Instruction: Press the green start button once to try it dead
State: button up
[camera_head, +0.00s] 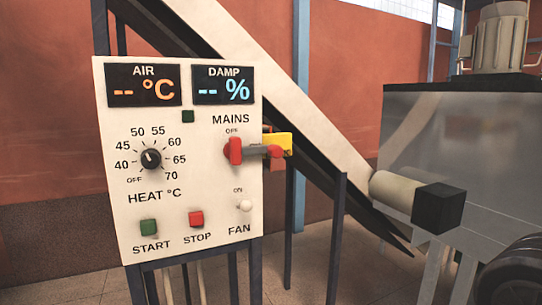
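The green start button (148,227) sits at the lower left of a cream control panel (215,170), above the label START. My gripper is not in view.
A heat dial (151,159) and a fan switch (244,205) share the panel. A sloping chute (290,90) runs behind it. A grey machine (470,170) stands at right. Space before the panel looks clear.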

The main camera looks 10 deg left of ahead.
aim_at(147, 227)
jog(key=u, duration=1.35)
